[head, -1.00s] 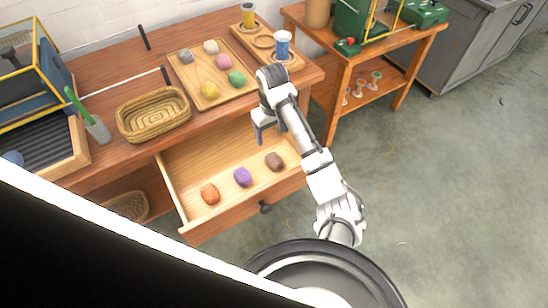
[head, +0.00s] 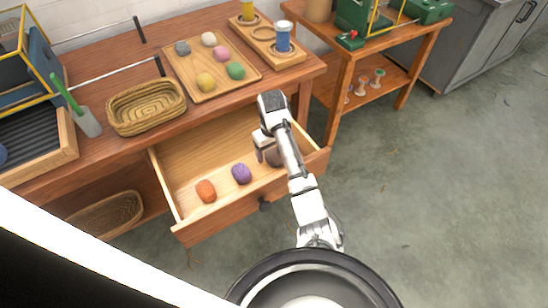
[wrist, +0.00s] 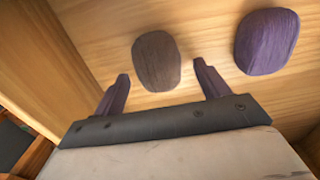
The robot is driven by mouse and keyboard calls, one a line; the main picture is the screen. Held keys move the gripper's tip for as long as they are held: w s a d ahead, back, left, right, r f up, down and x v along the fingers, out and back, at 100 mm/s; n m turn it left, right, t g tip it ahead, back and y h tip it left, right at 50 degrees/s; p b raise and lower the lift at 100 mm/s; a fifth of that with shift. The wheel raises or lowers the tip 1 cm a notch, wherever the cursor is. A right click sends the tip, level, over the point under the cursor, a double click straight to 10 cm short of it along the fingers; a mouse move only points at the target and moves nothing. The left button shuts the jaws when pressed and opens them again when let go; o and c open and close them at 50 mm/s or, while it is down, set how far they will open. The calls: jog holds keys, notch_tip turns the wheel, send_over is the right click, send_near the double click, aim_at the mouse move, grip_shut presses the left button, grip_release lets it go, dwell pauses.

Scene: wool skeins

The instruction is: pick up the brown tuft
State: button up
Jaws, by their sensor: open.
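The brown tuft (wrist: 157,61) lies on the drawer floor in the wrist view, just beyond and between my two fingertips. In the head view it is mostly hidden behind my gripper (head: 268,158), with a sliver showing (head: 277,159). My gripper (wrist: 160,84) is open, its dark fingers apart with nothing held between them. It is inside the open drawer (head: 205,219), over its right part. Whether the fingers touch the tuft cannot be told.
A purple tuft (head: 241,173) lies beside the brown one, also in the wrist view (wrist: 267,41). An orange tuft (head: 206,190) lies farther left. The drawer walls stand close around. A tray (head: 247,82) of several tufts and a basket (head: 147,108) stand on the table above.

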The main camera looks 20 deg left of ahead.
jog(key=shift+f, duration=0.3)
jog(key=c, duration=1)
jog(key=shift+r, duration=0.15)
jog(key=shift+c, duration=0.2)
